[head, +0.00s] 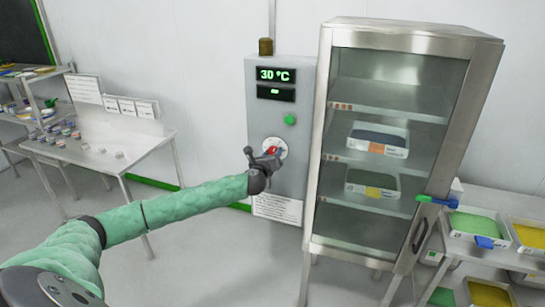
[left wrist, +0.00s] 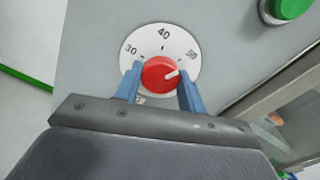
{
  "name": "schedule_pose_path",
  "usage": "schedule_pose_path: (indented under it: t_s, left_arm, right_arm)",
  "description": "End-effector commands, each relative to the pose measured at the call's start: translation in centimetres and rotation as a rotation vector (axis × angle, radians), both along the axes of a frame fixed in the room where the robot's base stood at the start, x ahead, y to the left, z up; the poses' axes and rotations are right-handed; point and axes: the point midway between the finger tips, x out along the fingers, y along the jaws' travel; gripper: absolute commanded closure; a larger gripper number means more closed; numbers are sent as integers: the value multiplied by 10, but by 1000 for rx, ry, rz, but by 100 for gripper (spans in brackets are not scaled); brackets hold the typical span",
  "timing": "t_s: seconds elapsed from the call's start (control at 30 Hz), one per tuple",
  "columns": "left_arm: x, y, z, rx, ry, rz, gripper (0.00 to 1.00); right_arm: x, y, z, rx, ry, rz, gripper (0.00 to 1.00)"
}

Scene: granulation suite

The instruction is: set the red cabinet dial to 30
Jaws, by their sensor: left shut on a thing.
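The red dial (head: 272,150) sits on a round white scale on the grey control cabinet (head: 260,115). In the left wrist view the red dial (left wrist: 158,75) has a white pointer aimed right, near or just below the 50 mark. The scale (left wrist: 165,45) reads 30, 40 and 50 from left to right. My left gripper (head: 266,157) is at the dial, its blue fingers either side of the knob, shut on it. In the left wrist view the gripper (left wrist: 161,80) hides the lower scale. My right gripper is not in view.
The green display (head: 275,75) reads 30 °C. A green button (head: 290,120) is above the dial. A glass-fronted steel cabinet (head: 318,150) with trays stands close on the right. A steel table (head: 100,150) with small pots is at the left.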

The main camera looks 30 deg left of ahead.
Motion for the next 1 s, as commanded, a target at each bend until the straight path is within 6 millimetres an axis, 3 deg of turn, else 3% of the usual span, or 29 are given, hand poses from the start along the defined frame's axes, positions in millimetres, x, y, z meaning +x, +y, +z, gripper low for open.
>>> schedule_pose_path:
  t_s: [0.03,0.4,1.0]
  left_arm:
    - [0,0,-4,-34,-8,0,83]
    - [0,0,-4,-360,-87,2,83]
    - [0,-1,-2,-917,-221,1,83]
  right_arm:
    - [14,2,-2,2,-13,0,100]
    - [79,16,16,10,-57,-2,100]
    - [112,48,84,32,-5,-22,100]
